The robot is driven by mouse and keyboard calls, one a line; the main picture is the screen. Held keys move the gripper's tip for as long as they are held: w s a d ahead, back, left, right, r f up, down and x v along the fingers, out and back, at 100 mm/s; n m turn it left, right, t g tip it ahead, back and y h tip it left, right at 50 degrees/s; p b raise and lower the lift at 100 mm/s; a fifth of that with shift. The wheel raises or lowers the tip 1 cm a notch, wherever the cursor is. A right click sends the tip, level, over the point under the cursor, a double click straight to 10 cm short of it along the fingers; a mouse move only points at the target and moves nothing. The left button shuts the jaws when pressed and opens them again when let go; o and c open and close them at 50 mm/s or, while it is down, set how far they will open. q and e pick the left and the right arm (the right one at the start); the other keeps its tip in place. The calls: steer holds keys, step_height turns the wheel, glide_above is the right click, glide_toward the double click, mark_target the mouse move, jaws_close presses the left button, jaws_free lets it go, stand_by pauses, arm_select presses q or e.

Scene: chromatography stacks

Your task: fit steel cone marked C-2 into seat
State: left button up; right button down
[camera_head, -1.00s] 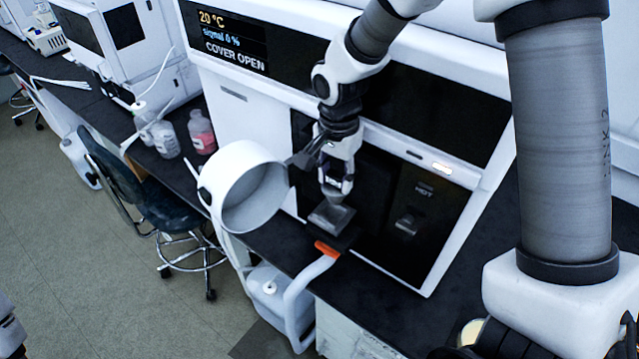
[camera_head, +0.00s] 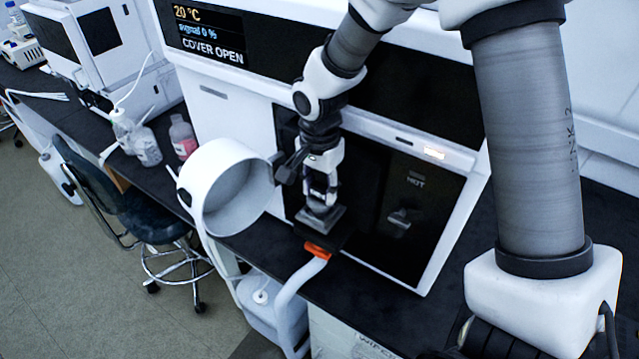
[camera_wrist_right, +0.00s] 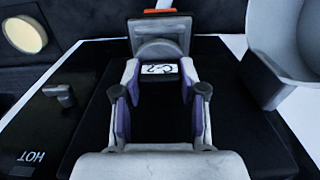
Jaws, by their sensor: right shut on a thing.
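My right gripper (camera_head: 321,190) points down in front of the white instrument's dark bay. It is shut on the steel cone (camera_wrist_right: 159,70), whose white tag reads C-2 in the right wrist view. A square grey metal block (camera_head: 335,218), probably the seat, lies directly below the fingers; it also shows in the right wrist view (camera_wrist_right: 176,25). A round grey piece is at the block's top, close under the fingers. I cannot tell whether the cone is fully down in the block. The fingers hide much of the cone. My left gripper is not in view.
A round white open cover (camera_head: 222,160) stands just left of the gripper. An orange-ended grey hose (camera_head: 317,251) is in front of the block. A dark panel marked HOT (camera_head: 416,182) with a handle is to the right. Bottles (camera_head: 183,137) stand on the bench further left.

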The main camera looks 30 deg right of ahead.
steer(key=shift+w+f, duration=0.1)
steer(key=shift+f, duration=0.35)
stand_by(0.4)
steer(key=c, duration=0.6)
jaws_free()
steer(key=shift+r, duration=0.1)
step_height(320, 180, up, 12)
steer(key=shift+f, duration=0.1)
